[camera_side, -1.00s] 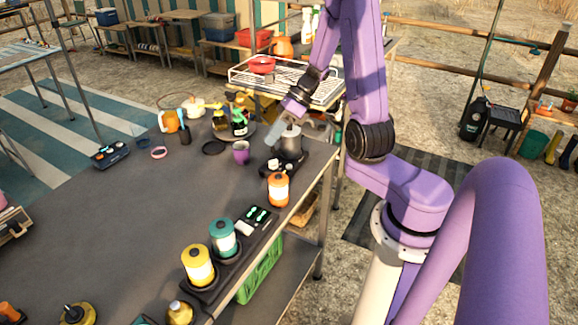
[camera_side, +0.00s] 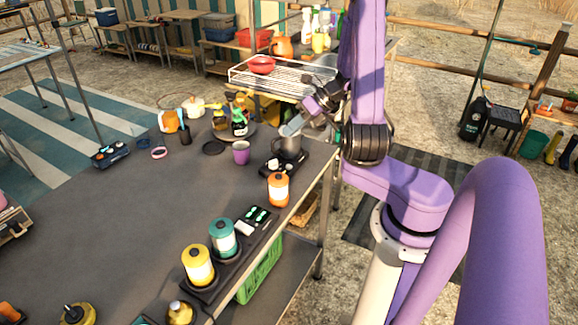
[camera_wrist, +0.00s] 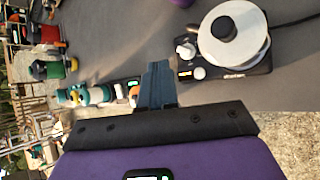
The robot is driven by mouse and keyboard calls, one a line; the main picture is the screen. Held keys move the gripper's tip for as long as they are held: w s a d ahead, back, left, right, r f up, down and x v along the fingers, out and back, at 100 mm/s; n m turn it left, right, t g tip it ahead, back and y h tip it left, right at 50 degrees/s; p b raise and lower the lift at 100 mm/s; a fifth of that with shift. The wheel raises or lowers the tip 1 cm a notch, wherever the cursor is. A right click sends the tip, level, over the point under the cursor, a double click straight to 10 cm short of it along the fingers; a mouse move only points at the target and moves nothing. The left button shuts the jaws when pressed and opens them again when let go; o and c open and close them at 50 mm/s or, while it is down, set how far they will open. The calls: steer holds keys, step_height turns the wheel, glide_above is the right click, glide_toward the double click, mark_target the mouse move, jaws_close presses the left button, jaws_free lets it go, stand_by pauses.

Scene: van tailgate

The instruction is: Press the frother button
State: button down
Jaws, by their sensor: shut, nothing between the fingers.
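The frother is a silver pot with a black-knobbed lid (camera_wrist: 228,35) on a black base (camera_wrist: 232,70); in the side view the pot (camera_side: 289,147) stands near the table's far right edge. A white knob or button (camera_wrist: 186,51) sits on the base's left part, with a smaller pale one (camera_wrist: 186,73) beside it. I cannot tell which is the button. My gripper (camera_wrist: 157,68) is shut and empty. In the wrist view its fingertips lie left of the base, apart from the buttons.
A purple mug (camera_side: 241,152) stands left of the frother, and an orange canister (camera_side: 278,189) in front. Bottles (camera_side: 239,125) stand behind the mug. A teal canister (camera_side: 223,238) and a yellow one (camera_side: 198,265) line the near edge. The table's middle is clear.

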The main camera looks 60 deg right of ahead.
mark_target(289, 167)
steer(key=shift+f, duration=0.15)
steer(key=shift+f, duration=4.25)
steer(key=shift+f, duration=0.2)
steer(key=shift+f, duration=0.25)
steer(key=shift+f, duration=0.4)
steer(key=shift+r, duration=0.85)
